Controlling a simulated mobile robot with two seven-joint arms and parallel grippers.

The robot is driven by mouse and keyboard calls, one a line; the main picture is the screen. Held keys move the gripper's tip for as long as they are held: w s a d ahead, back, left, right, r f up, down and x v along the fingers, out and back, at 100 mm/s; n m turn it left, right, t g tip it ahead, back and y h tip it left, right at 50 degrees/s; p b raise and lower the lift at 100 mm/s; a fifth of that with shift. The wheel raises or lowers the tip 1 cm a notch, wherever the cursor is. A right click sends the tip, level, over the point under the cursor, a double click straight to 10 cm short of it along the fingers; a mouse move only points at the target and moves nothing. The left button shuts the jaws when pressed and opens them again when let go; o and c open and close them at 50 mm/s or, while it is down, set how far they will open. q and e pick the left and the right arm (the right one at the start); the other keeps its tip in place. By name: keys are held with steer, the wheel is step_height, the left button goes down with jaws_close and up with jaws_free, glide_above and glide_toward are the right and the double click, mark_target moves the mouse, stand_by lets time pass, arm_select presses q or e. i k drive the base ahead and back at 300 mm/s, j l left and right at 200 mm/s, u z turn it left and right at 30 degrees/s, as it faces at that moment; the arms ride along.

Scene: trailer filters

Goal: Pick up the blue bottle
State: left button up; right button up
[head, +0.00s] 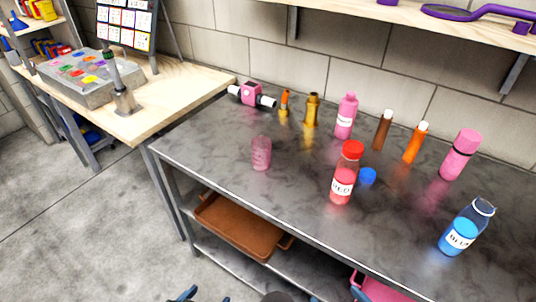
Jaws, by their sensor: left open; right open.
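The blue bottle (463,232) stands on the grey metal table at the right, close to its front edge. It is clear with blue contents, a white label with dark letters and a pale rim at the top. Nothing is touching it. Only the blue tips of my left gripper (188,295) show at the bottom edge, left of centre. The tips of my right gripper (358,291) show at the bottom edge, well left of the bottle and nearer to me. Both grippers are open and apart from the bottle; most of each is cut off by the frame.
A red-capped bottle (342,182), a blue cap (367,176) and a pink cup (261,153) stand on the grey table (215,165). Pink, brown and orange bottles line its back. A brown tray (240,222) lies on the shelf below. The table's front middle is clear.

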mark_target(472, 219)
steer(key=u, duration=0.1)
steer(key=z, duration=1.55)
